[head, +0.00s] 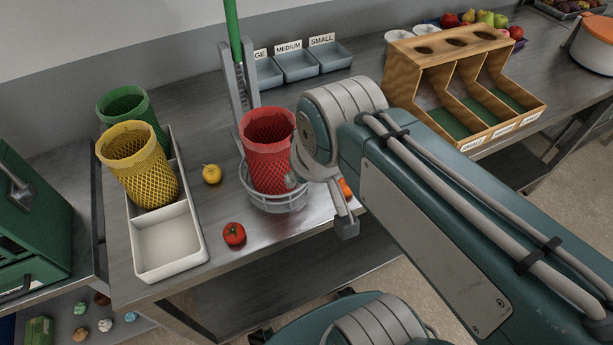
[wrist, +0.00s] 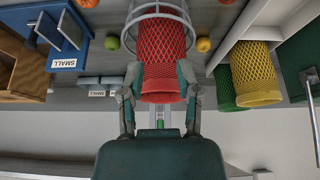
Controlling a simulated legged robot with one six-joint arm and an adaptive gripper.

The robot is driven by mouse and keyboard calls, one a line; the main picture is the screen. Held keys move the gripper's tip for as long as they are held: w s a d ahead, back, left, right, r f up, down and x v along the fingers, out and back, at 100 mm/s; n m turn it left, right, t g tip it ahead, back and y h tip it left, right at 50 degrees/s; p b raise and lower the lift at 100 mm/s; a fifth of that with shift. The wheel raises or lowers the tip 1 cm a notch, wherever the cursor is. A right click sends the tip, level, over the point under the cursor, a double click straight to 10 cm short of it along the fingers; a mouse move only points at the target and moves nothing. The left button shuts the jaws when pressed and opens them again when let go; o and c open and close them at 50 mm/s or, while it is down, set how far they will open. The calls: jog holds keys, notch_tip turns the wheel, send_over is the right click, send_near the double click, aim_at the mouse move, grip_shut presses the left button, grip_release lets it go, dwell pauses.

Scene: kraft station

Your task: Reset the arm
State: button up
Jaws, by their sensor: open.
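My gripper (wrist: 159,74) is open in the wrist view, with one finger on each side of the red mesh basket (wrist: 163,45). I cannot tell whether the fingers touch it. In the head view the red basket (head: 268,150) stands upright in a round grey wire holder (head: 277,204) on the steel table. My arm (head: 430,210) reaches in from the right and hides most of the gripper there.
A white divided tray (head: 170,247) holds yellow (head: 140,165) and green (head: 122,102) baskets. A yellow fruit (head: 211,174) and a tomato (head: 234,234) lie loose nearby. A wooden sorter (head: 455,75) stands at the right, and grey bins (head: 297,65) at the back.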

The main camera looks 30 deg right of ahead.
jog(key=shift+s+d+f+t, duration=0.1)
jog(key=shift+s+f+t, duration=0.2)
jog(key=shift+s+f, duration=0.4)
